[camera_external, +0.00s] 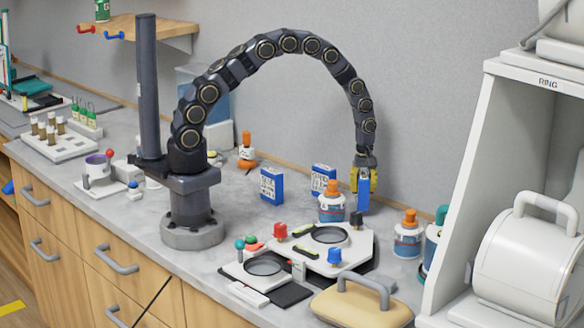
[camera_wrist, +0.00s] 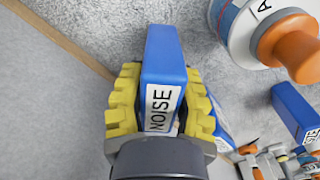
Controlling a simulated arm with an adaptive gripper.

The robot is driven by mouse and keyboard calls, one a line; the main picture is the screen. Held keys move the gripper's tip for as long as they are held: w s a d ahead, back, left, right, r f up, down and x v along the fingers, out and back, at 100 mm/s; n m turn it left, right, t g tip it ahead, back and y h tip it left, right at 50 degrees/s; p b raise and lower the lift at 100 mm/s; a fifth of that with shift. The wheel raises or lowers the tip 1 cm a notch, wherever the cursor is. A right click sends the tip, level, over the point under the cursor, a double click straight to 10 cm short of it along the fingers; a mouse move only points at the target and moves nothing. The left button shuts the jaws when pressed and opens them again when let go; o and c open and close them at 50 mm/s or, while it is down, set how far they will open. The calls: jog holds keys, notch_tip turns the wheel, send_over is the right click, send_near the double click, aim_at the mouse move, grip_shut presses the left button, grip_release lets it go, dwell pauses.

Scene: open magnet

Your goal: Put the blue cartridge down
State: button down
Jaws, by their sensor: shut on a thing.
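My gripper (camera_external: 363,178) has yellow fingers and points down over the right part of the counter, near the back wall. It is shut on a blue cartridge (camera_external: 363,200), which hangs upright below the fingers. In the wrist view the same cartridge (camera_wrist: 165,60) sits between the yellow fingers (camera_wrist: 160,108), with a white label reading NOISE. I cannot tell whether its lower end touches the counter. Two other blue boxes stand on the counter: one near the middle (camera_external: 271,186) and one behind an orange-capped bottle (camera_external: 323,176).
The orange-capped bottle (camera_external: 332,208) stands left of the held cartridge, another (camera_external: 408,236) to its right. A white device (camera_external: 345,258) with round plates and coloured knobs is in front. A white cabinet (camera_external: 455,150) bounds the right. Bare counter (camera_external: 385,215) shows beside the cartridge.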

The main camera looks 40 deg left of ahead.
jog(key=shift+f, duration=0.8)
jog(key=c, duration=0.8)
grip_release()
jog(key=shift+f, duration=0.1)
jog(key=shift+c, duration=0.2)
notch_tip(320, 180, up, 12)
jog(key=shift+r, duration=0.2)
jog(key=s+a+r+m+g, duration=0.1)
jog(key=s+a+r+m, duration=0.2)
jog(key=s+a+r, duration=0.5)
jog(key=s+a+r+m, duration=0.2)
jog(key=s+a+r, duration=0.4)
jog(key=s+a, duration=0.35)
jog(key=s+a+m, duration=0.3)
jog(key=s+m, duration=0.1)
jog(key=s, duration=0.7)
jog(key=shift+s+g, duration=0.25)
jog(key=shift+g, duration=0.05)
